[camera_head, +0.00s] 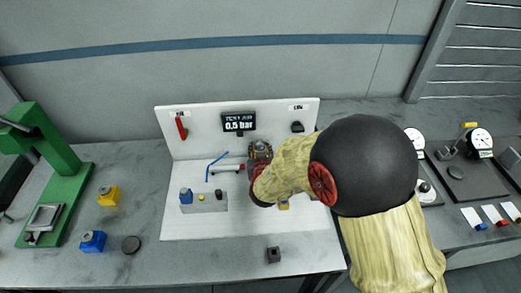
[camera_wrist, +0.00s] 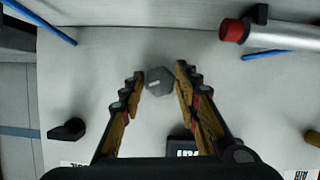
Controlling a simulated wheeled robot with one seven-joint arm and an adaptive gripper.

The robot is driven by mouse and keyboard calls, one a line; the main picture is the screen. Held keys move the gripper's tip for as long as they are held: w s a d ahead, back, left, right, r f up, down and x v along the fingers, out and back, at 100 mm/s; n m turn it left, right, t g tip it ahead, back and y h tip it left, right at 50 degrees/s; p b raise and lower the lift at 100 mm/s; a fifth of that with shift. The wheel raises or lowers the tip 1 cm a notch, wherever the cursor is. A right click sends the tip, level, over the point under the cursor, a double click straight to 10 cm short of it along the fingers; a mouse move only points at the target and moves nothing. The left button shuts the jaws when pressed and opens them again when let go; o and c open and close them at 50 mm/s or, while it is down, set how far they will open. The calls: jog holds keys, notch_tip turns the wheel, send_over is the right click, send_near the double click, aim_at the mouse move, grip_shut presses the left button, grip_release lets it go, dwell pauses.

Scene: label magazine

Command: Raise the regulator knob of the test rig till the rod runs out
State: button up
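The regulator knob (camera_wrist: 160,81), a grey faceted piece with a pale mark, shows in the wrist view between my fingertips. In the head view my arm and gripper hide it. My gripper (camera_wrist: 160,71) has its two fingers spread on either side of the knob; small gaps seem to remain, and the depth is hard to judge. The test rig (camera_head: 185,148) is a white panel and base. Its display (camera_head: 238,122) reads 0.5 bar. A silver cylinder (camera_head: 226,168) with a red end lies left of my gripper; it also shows in the wrist view (camera_wrist: 285,37). I cannot make out a rod extending.
A blue tube (camera_head: 215,163) rises beside the cylinder. A grey block (camera_head: 211,204) with buttons stands on the rig's base. A red handle (camera_head: 181,128) and a black knob (camera_head: 297,127) are on the panel. A green press (camera_head: 60,165) stands left; gauges (camera_head: 481,140) stand right.

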jog(key=c, duration=0.6)
jog(key=shift+c, duration=0.5)
jog(key=m+b, duration=0.1)
jog(key=b, duration=0.2)
jog(key=shift+d+f+y, duration=0.1)
jog(key=shift+f+y, duration=0.05)
jog(key=shift+y, duration=0.25)
jog(key=shift+m+y+b, duration=0.4)
jog(key=shift+m+b, duration=0.2)
jog(key=shift+b, duration=0.35)
jog(key=o, duration=1.2)
jog(key=shift+c, duration=0.2)
jog(key=shift+r, duration=0.2)
